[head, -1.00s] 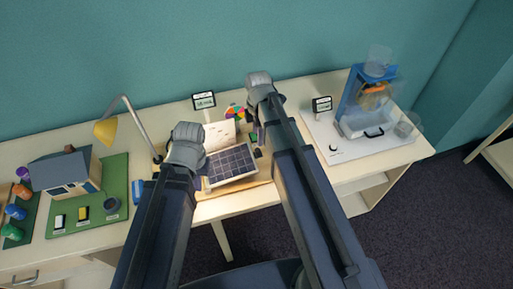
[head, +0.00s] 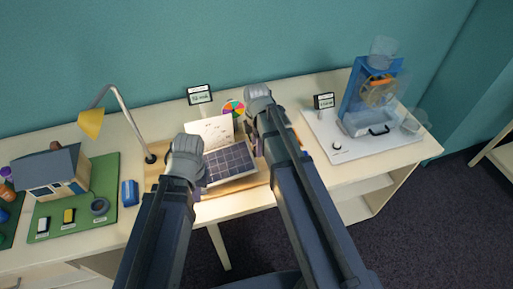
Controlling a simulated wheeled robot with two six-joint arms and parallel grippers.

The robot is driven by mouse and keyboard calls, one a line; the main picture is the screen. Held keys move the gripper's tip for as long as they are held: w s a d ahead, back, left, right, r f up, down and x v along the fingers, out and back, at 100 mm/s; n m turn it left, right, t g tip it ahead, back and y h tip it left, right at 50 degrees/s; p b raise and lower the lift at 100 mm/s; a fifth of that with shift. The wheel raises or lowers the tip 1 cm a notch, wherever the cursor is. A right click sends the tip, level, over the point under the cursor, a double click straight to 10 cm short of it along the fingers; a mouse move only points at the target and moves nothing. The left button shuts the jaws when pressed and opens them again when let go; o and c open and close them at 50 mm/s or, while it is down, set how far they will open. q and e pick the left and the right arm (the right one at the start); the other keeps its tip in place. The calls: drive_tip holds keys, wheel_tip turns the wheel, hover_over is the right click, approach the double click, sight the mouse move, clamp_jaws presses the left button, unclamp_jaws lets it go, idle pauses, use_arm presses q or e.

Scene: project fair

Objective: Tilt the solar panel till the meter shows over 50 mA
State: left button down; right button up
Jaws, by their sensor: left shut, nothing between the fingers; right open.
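The solar panel (head: 229,163), dark with a pale grid and light rim, sits tilted on a wooden board (head: 262,184) in the middle of the table. A meter (head: 199,95) with a small display stands behind it; its digits are too small to read surely. My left gripper (head: 187,146) is shut and empty at the panel's left edge; I cannot tell whether it touches. My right gripper (head: 258,93) is open, behind and right of the panel, beside the colour wheel (head: 233,107). My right arm hides part of the panel's right side.
A yellow desk lamp (head: 91,122) stands left of the board, with a blue object (head: 129,193) near it. A model house (head: 47,174) is on a green mat (head: 103,175). At right, a blue water rig (head: 357,97) stands on a white base (head: 345,152).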

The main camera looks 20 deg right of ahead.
drive_tip(key=shift+c, duration=0.2)
clamp_jaws()
idle(0.6)
idle(0.5)
